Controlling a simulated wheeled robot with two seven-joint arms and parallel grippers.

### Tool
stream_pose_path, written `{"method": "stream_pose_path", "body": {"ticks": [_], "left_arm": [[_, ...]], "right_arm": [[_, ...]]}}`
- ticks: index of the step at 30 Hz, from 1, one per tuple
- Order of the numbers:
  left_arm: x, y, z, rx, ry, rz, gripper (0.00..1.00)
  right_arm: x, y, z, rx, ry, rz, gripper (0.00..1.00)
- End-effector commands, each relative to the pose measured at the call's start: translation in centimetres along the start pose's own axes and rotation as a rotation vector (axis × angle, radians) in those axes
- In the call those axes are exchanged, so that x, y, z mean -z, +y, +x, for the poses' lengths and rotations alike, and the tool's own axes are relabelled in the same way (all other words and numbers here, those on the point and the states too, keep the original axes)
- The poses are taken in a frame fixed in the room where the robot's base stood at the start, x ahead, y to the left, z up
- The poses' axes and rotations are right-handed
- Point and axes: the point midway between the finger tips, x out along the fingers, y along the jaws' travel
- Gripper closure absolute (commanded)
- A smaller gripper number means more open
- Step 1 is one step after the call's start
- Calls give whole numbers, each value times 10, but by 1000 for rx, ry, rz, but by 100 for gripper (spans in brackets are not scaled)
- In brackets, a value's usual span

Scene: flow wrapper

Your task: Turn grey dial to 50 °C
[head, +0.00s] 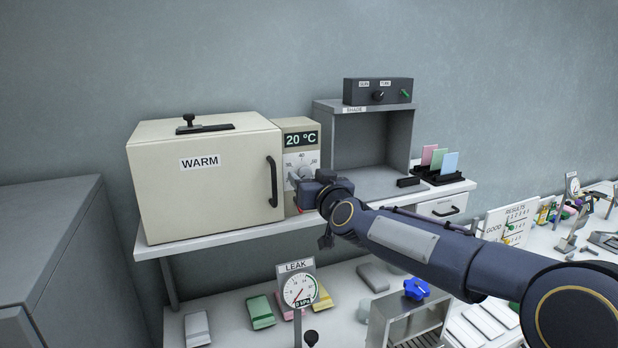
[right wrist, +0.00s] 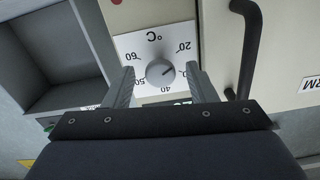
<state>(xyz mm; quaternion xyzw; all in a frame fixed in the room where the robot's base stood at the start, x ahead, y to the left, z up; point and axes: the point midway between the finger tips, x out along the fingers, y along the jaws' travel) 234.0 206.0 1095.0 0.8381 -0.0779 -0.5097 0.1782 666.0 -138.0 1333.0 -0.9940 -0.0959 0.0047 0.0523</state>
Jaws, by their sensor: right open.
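The grey dial (right wrist: 160,72) sits on a white scale plate (right wrist: 135,48) with marks including 20, 40, 50 and 60, seen upside down in the right wrist view. A short dark mark on the dial points towards the 20 side. The display (head: 301,139) above it reads 20 °C. My right gripper (right wrist: 161,70) is open, with one finger on each side of the dial and gaps showing between fingers and dial. In the head view the right gripper (head: 299,184) partly covers the dial and the lower scale. My left gripper is not in view.
The cream WARM box (head: 200,190) with its black handle (head: 272,182) stands just left of the dial panel. A grey open-fronted SHADE box (head: 361,140) stands to the right. Below the shelf are a LEAK gauge (head: 298,290) and several coloured packs.

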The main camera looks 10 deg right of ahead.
Motion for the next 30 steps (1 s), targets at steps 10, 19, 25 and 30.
{"method": "stream_pose_path", "body": {"ticks": [10, 19, 25, 30], "left_arm": [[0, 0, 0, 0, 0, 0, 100], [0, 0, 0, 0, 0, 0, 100], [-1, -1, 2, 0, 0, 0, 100], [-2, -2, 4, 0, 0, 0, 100]], "right_arm": [[0, 0, 0, 0, -1, 0, 70], [0, 0, 0, 0, -1, 3, 93], [-1, 0, 0, 1, -1, 42, 93], [-2, -1, 0, 1, -1, 133, 93]]}}
